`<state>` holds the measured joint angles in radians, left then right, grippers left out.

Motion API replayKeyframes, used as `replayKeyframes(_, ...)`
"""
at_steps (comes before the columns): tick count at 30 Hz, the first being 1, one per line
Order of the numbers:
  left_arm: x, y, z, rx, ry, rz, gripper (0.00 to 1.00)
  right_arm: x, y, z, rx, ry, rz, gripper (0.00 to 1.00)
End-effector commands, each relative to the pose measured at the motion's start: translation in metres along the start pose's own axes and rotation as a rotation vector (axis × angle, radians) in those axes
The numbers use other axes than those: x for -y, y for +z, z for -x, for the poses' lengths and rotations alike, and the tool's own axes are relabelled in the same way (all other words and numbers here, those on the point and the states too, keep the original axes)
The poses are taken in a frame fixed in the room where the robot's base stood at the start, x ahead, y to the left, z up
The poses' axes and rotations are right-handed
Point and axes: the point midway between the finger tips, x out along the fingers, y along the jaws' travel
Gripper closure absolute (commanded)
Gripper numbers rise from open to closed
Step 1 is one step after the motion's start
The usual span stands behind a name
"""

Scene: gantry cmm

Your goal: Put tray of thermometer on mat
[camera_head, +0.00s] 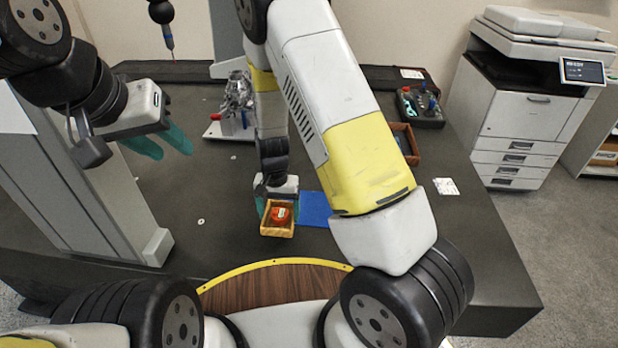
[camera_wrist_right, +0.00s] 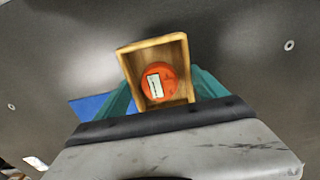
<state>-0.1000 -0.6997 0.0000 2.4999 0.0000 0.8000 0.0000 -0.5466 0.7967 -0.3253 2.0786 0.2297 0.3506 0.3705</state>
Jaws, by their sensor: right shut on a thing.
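A small wooden tray (camera_head: 278,232) holds a round orange thermometer (camera_head: 280,214) with a white display. My right gripper (camera_head: 279,208) is shut on the tray, with a teal finger on each side of it. In the right wrist view the tray (camera_wrist_right: 123,62) and the thermometer (camera_wrist_right: 157,84) show between the fingers. The blue mat (camera_head: 316,209) lies just right of the tray, partly hidden by my right arm; it also shows in the right wrist view (camera_wrist_right: 88,106). I cannot tell the tray's height above the table. My left gripper (camera_head: 165,143) is open and empty at the left.
The dark table (camera_head: 215,185) is clear around the tray. A white plate with a metal part (camera_head: 236,95) stands behind. A dark tool tray (camera_head: 420,107) and a wooden bin (camera_head: 405,142) are at the back right. The machine's probe (camera_head: 169,38) hangs at the back left.

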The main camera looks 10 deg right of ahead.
Motion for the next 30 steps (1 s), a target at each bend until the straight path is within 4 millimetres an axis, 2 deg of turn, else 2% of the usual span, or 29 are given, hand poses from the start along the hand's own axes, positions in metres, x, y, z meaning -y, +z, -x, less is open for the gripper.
replayKeyframes(5, 0.000, 0.000, 0.000, -0.001, 0.000, 0.000, 0.64, -0.018, -0.018, -0.003, 0.000, 0.001, -0.006, 0.60)
replayKeyframes(18, 0.000, 0.000, 0.000, 0.000, 0.000, 0.000, 0.64, -0.091, -0.093, -0.012, -0.001, 0.000, -0.005, 0.60)
replayKeyframes(30, 0.000, 0.000, 0.000, 0.000, 0.000, 0.000, 0.64, -0.111, -0.113, -0.015, 0.000, 0.001, -0.003, 0.60)
